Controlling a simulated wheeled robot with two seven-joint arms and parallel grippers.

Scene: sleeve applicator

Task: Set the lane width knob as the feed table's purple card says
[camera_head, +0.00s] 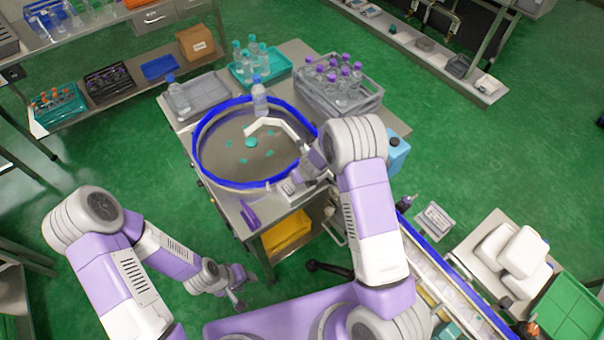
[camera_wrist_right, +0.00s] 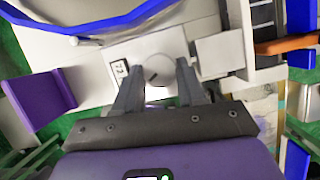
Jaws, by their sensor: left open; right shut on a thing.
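The feed table (camera_head: 238,205) carries a round blue-rimmed turntable. The purple card (camera_head: 250,214) stands at its front edge; it also shows in the right wrist view (camera_wrist_right: 38,103), where no writing on it can be read. The lane width knob (camera_wrist_right: 157,70) is a round grey knob on a pale panel, with a small dark-on-white number readout (camera_wrist_right: 120,70) to its left, too small to read surely. My right gripper (camera_wrist_right: 160,88) is shut on the knob, one finger on each side. My left gripper (camera_head: 238,301) is open and empty, low over the floor left of my base.
The turntable's blue rim (camera_head: 197,150) and a white curved guide (camera_head: 275,124) lie beyond my right gripper. One bottle (camera_head: 259,98) stands at the far rim. A grey crate (camera_head: 370,100) of purple-capped bottles is behind. A conveyor (camera_head: 450,285) runs at right.

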